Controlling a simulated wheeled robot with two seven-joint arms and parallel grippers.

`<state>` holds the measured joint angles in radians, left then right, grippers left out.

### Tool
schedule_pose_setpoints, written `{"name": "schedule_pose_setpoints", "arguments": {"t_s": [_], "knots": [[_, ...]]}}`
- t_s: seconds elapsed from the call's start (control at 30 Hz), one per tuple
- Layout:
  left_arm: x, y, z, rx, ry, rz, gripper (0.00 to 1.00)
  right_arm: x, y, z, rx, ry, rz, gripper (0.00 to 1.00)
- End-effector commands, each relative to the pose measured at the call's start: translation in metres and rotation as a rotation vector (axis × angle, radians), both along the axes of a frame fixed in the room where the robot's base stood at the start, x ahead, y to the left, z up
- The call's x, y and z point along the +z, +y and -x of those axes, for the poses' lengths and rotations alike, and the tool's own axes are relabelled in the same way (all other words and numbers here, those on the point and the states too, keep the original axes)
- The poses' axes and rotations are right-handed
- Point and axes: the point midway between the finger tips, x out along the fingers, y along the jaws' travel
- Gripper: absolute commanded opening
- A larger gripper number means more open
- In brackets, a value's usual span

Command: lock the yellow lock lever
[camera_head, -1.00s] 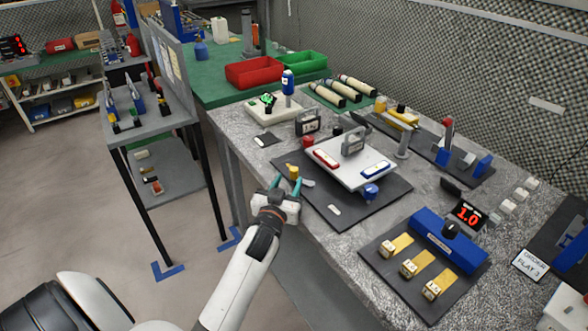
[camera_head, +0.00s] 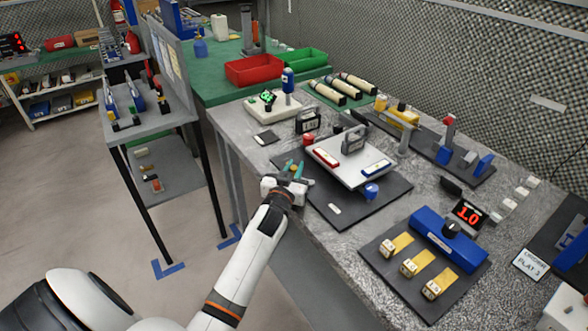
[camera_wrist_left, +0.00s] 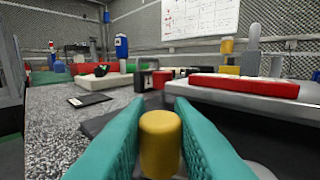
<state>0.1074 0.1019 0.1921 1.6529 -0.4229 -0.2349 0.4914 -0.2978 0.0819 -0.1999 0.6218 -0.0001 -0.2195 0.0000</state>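The yellow lock lever shows as an upright yellow knob (camera_wrist_left: 160,145) in the left wrist view, low in the middle. In the head view it is mostly hidden by my left gripper (camera_head: 294,167), at the near left edge of the dark base plate (camera_head: 385,199). The teal fingers stand on either side of the knob, which fills the gap between them, so the gripper looks shut on it. The tilted white panel (camera_head: 343,171) stands on the plate to the right of the gripper. My right gripper is not in view.
The white panel carries a red bar (camera_head: 326,157), a blue bar (camera_head: 376,166) and a grey handle (camera_head: 353,139). A red knob (camera_head: 309,139) stands beyond the gripper. A blue device (camera_head: 448,240) lies to the right. The bench front edge runs below my left arm.

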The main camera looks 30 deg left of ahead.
Motion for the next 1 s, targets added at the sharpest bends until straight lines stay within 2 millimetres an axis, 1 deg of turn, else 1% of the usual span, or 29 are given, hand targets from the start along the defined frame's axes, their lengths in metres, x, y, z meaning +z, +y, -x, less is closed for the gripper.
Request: {"name": "schedule_pose_setpoints", "arguments": {"t_s": [0.17, 0.3, 0.5, 0.8, 1.0], "knots": [[0.002, 0.0, -0.002, -0.026, 0.002, -0.004, 0.0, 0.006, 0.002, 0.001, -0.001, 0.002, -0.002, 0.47], [0.005, 0.0, -0.006, -0.109, 0.003, -0.009, 0.0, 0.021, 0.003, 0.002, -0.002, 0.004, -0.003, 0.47], [0.004, -0.001, -0.014, -0.244, 0.002, -0.009, 0.0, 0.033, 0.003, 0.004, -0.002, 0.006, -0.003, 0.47], [0.001, -0.004, -0.022, -0.413, -0.001, -0.006, 0.0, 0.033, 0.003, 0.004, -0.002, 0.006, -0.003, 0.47], [0.0, -0.004, -0.023, -0.445, 0.0, 0.001, 0.0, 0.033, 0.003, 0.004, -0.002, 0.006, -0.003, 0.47]]}}
